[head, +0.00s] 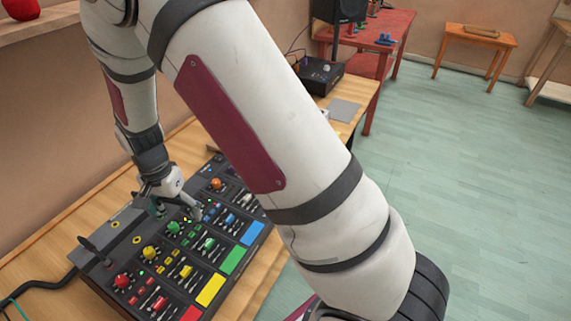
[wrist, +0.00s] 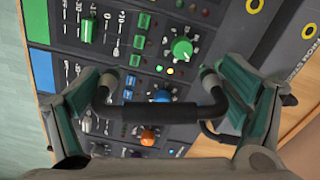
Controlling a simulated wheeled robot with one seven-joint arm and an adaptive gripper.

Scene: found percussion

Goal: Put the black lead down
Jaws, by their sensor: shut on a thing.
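The black lead (wrist: 150,112) is a short, stiff U-shaped piece in the wrist view, with a thick dark middle and bent ends. My gripper (wrist: 157,82) is shut on it, with a teal finger at each end of the lead. The lead shows over the mixer (wrist: 207,15), in front of its blue and green knobs. I cannot tell whether it touches the panel. In the head view my gripper (head: 178,204) is low over the middle of the mixer (head: 80,257); the lead is not clear there.
The mixer has coloured knobs, sliders and bright pads, including a green knob (wrist: 181,48) and an orange knob (wrist: 148,137). It stands on a wooden table (head: 42,262). A black box (head: 320,75) and a grey sheet (head: 343,109) are farther back. The green floor (head: 450,170) is open at right.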

